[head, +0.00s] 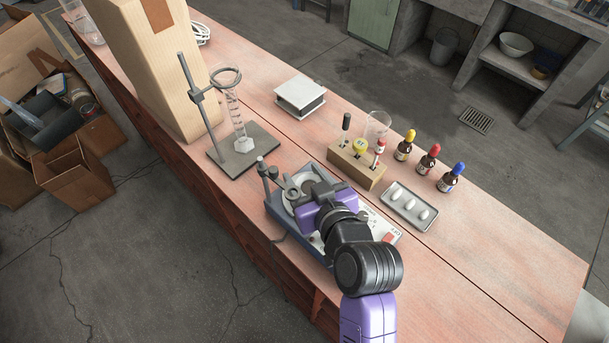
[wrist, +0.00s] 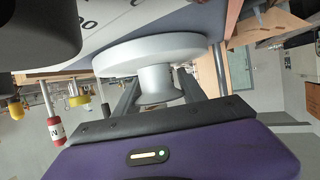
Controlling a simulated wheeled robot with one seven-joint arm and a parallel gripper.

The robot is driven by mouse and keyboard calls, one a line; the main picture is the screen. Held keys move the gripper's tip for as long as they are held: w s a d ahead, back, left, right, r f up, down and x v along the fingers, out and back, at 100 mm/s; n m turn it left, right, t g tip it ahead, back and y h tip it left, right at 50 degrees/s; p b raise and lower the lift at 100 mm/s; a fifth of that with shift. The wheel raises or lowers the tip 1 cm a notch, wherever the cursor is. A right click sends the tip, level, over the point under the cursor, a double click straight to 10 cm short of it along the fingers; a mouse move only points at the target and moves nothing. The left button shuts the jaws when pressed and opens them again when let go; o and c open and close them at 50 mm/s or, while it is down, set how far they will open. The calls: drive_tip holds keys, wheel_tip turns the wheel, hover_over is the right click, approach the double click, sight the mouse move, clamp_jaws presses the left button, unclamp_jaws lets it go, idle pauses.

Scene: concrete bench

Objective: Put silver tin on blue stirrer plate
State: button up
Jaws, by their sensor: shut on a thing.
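The stirrer plate (head: 384,230) has a pale top with a red button and blue sides. It sits at mid-bench, partly hidden by my arm. In the wrist view, which hangs upside down, its round light-grey disc (wrist: 125,57) fills the top middle. A small pale-silver cylinder, the silver tin (wrist: 156,84), is between my fingers and appears to rest against that disc. Whether it bears fully on it is hard to tell. My gripper (head: 309,194) is shut on the tin, low over the disc. The tin is mostly hidden in the head view.
A post with a clamp (head: 266,182) rises at the stirrer's left end. A wooden block with vials (head: 352,169), a tray of white capsules (head: 408,207) and dropper bottles (head: 429,160) stand to the right. A stand with a cylinder (head: 240,146) is behind left. Bench at right front is clear.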

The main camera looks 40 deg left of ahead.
drive_tip(key=o, duration=1.3)
drive_tip(key=shift+o, duration=0.2)
drive_tip(key=shift+r, duration=0.15)
drive_tip(key=shift+s+d, duration=0.15)
drive_tip(key=shift+d, duration=0.15)
drive_tip(key=b+v, duration=0.1)
drive_tip(key=v, duration=0.9)
drive_tip(key=shift+s+d+r+b, duration=0.15)
drive_tip(key=shift+d+r+b, duration=0.1)
drive_tip(key=shift+d+b, duration=0.05)
drive_tip(key=shift+s+d+r, duration=0.15)
drive_tip(key=shift+d, duration=0.05)
